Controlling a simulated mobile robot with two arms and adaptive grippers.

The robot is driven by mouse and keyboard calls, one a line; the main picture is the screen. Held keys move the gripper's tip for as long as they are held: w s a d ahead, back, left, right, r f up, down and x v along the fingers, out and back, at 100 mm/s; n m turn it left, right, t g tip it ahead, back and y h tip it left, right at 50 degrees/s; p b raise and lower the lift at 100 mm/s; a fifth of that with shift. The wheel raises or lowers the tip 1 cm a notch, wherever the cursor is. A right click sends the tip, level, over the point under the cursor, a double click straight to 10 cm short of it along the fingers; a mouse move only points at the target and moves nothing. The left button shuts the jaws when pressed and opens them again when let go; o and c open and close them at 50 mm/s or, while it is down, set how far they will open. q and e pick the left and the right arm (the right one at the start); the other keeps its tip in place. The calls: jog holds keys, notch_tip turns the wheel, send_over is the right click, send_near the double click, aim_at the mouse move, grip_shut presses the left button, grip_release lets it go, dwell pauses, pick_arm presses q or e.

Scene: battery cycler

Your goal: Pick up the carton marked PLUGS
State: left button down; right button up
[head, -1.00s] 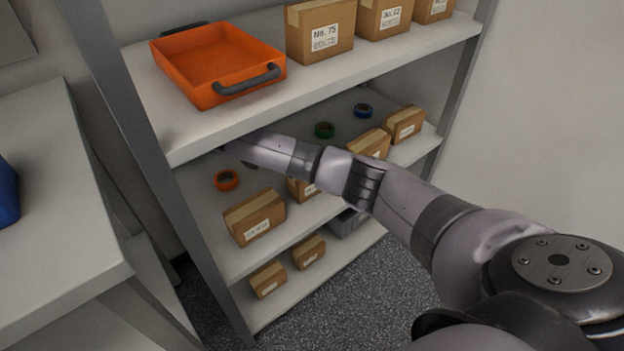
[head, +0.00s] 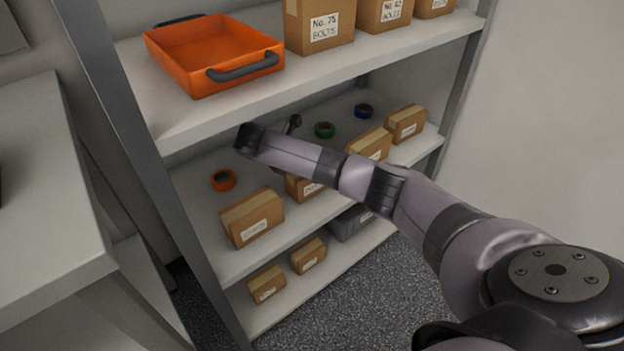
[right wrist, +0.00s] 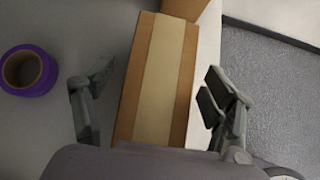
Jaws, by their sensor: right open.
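In the right wrist view my right gripper (right wrist: 158,84) is open, with one finger on each side of a brown carton (right wrist: 160,115) with a pale tape strip along its top. The fingers look apart from its sides. No label shows there, so I cannot tell whether it is the PLUGS carton. In the head view my right arm reaches over the middle shelf, and only a small dark part of the gripper (head: 291,124) shows. A carton (head: 303,188) there is partly hidden by the arm. The labels on the middle shelf are too small to read. My left gripper is not in view.
A purple tape roll (right wrist: 28,71) lies left of the gripper. The middle shelf also holds cartons (head: 252,217) and orange (head: 223,180), green (head: 325,130) and blue (head: 364,111) tape rolls. The upper shelf (head: 190,122), with an orange tray (head: 205,75), is close above the arm.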

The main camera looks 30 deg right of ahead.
jog(key=shift+c, duration=0.4)
jog(key=c, duration=1.3)
jog(key=shift+c, duration=0.5)
jog(key=shift+r, duration=0.1)
